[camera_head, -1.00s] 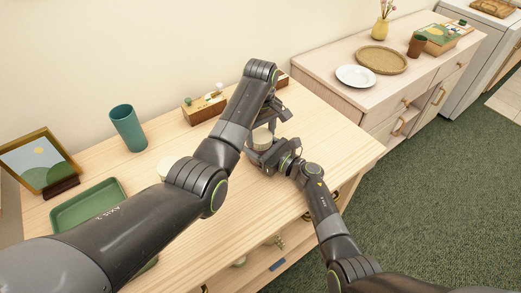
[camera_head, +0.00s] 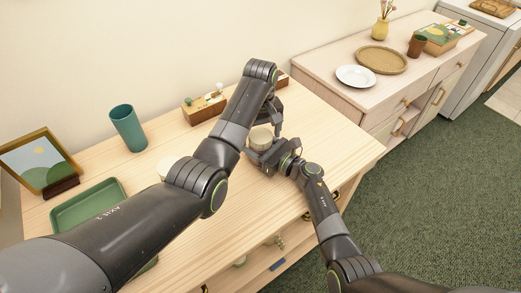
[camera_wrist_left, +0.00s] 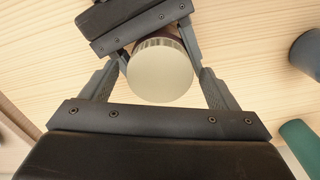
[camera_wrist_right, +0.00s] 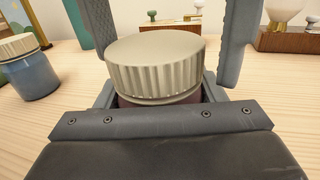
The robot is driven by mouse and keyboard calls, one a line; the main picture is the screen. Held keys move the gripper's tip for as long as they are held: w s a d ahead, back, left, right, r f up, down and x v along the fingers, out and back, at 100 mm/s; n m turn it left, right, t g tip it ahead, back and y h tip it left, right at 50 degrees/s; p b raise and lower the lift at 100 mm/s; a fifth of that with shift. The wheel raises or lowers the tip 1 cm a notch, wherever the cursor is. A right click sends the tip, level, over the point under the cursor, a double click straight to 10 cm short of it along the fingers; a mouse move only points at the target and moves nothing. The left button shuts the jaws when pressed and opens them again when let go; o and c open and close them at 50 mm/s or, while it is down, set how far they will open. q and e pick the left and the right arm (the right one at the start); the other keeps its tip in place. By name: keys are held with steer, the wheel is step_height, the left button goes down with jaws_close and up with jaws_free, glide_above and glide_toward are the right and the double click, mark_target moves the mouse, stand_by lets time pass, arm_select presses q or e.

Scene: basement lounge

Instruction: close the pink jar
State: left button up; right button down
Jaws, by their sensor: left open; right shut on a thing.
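The pink jar (camera_wrist_right: 135,103) stands upright on the table, its dark pinkish body mostly hidden by my right gripper. A cream ribbed lid (camera_wrist_right: 158,65) sits on top of it; I cannot tell how tightly. The lid also shows in the head view (camera_head: 260,138) and from above in the left wrist view (camera_wrist_left: 160,72). My right gripper (camera_head: 264,153) is shut around the jar body below the lid. My left gripper (camera_wrist_left: 160,85) is open above the lid, pointing down, with one finger on each side and visible gaps to the lid.
A blue jar with a cream lid (camera_wrist_right: 30,75) stands nearby. The table (camera_head: 230,220) also holds a teal cup (camera_head: 128,128), a green tray (camera_head: 85,208), a picture frame (camera_head: 38,163) and a wooden box (camera_head: 204,107). The front table area is clear.

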arm_select(q)
steer(key=shift+r, duration=2.25)
steer(key=shift+c, duration=0.3)
steer(key=shift+r+n, duration=1.7)
steer(key=shift+r, duration=0.05)
steer(key=shift+f, duration=4.05)
